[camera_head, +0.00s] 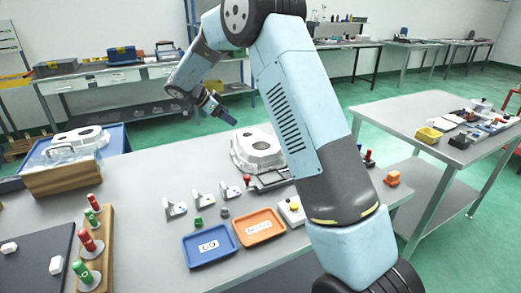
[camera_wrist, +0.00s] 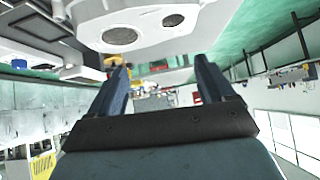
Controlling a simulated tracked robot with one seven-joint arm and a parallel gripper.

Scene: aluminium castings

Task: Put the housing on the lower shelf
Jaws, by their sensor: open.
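A pale cast housing (camera_head: 262,146) with a round opening stands on the grey worktable, partly hidden behind my arm. A low shelf (camera_head: 438,187) shows under the right-hand table.
A blue tray marked GO (camera_head: 209,247) and an orange tray (camera_head: 259,228) lie at the worktable's front. Small gauges and a wooden rack with red and green handled plugs (camera_head: 101,240) stand left. The right-hand table (camera_head: 395,112) holds a yellow bin (camera_head: 428,135) and loose parts.

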